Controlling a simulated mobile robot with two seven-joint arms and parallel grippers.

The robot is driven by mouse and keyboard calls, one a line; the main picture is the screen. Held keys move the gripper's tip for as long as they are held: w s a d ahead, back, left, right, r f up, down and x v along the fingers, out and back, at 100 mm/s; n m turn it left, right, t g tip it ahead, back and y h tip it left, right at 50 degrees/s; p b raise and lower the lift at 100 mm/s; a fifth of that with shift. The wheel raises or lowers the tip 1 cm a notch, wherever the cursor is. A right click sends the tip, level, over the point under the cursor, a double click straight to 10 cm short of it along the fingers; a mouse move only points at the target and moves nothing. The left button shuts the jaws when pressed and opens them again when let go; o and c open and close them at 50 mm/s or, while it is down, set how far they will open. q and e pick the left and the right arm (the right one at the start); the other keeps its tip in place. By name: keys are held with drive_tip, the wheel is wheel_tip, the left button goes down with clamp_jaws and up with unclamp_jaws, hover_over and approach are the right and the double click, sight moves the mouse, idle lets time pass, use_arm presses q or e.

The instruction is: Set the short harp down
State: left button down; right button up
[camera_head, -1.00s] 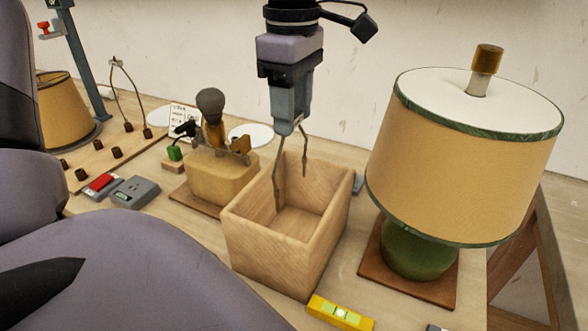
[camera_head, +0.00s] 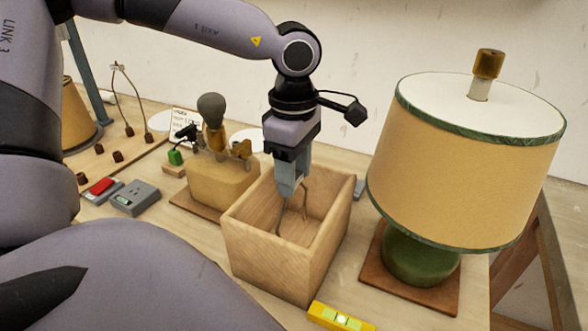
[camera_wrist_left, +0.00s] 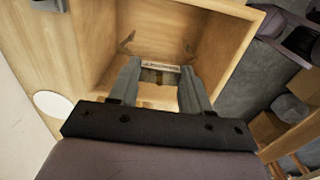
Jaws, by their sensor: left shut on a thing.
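The short harp (camera_head: 305,201) is a thin, dark metal wire frame with two legs. My left gripper (camera_head: 290,188) is shut on its top and holds it upright, with the legs inside the open wooden box (camera_head: 270,258). I cannot tell whether the leg ends touch the box floor. In the left wrist view, the fingers (camera_wrist_left: 160,88) reach over the box (camera_wrist_left: 225,45). A small printed label (camera_wrist_left: 160,66) shows between them, and the harp's leg ends show dimly beyond. My right gripper is out of view.
A lamp with a green-trimmed shade (camera_head: 470,170) stands close right of the box. A wooden block with a bulb (camera_head: 212,108) stands left of it. A yellow level (camera_head: 340,317) lies in front. Another wire harp (camera_head: 118,90) stands on a pegboard at the far left.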

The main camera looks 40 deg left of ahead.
use_arm(q)
drive_tip(key=shift+f+b, duration=0.35)
drive_tip(key=shift+b, duration=0.05)
drive_tip(key=shift+f+b, duration=0.25)
drive_tip(key=shift+b, duration=0.05)
drive_tip(key=c, duration=0.5)
unclamp_jaws()
drive_tip(key=shift+r, duration=0.1)
drive_tip(key=shift+r+p, duration=0.6)
drive_tip(key=shift+p, duration=0.2)
wheel_tip(320, 180, up, 12)
